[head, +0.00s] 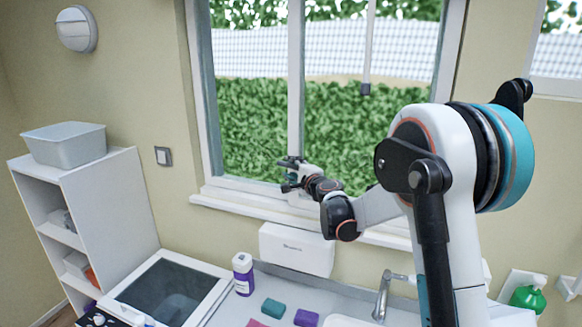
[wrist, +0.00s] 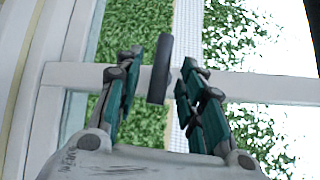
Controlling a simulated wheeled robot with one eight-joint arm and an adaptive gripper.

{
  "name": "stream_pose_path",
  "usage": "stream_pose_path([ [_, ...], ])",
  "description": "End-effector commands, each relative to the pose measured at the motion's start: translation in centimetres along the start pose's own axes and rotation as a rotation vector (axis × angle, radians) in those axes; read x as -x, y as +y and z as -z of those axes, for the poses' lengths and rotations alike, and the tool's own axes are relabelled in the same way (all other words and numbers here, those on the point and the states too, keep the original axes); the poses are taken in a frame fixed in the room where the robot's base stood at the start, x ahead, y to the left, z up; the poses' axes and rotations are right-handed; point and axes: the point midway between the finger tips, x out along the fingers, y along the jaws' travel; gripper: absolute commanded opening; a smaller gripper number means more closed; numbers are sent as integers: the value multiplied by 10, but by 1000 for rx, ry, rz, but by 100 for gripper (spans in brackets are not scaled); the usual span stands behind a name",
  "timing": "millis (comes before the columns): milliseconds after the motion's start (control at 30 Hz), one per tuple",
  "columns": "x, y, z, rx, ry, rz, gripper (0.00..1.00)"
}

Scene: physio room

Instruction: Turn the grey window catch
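The grey window catch (wrist: 160,70) is a short dark grey bar in the wrist view. It crosses the pale window bar (wrist: 240,87) roughly at a right angle. My gripper (wrist: 162,62) is open, with one teal-padded finger on each side of the catch. A gap shows between the catch and both fingers. I cannot tell how deep the catch sits between them. In the head view my gripper (head: 290,170) is at the lower part of the window's upright bar (head: 296,80), and I cannot make out the catch there.
The window sill (head: 240,208) runs below my gripper. A white box (head: 297,250) is on the wall under it. A tap (head: 383,295), a purple-and-white bottle (head: 243,273) and coloured blocks (head: 273,308) are on the counter. A rod (head: 367,50) hangs right of my gripper.

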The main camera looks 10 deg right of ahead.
Motion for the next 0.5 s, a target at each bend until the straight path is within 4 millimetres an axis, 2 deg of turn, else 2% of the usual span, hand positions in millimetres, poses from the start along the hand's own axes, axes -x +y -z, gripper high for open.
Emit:
stream_pose_path([
  [167,-13,0,0,0,0,0,36],
  [467,-14,0,0,0,0,0,36],
  [500,-14,0,0,0,0,0,30],
])
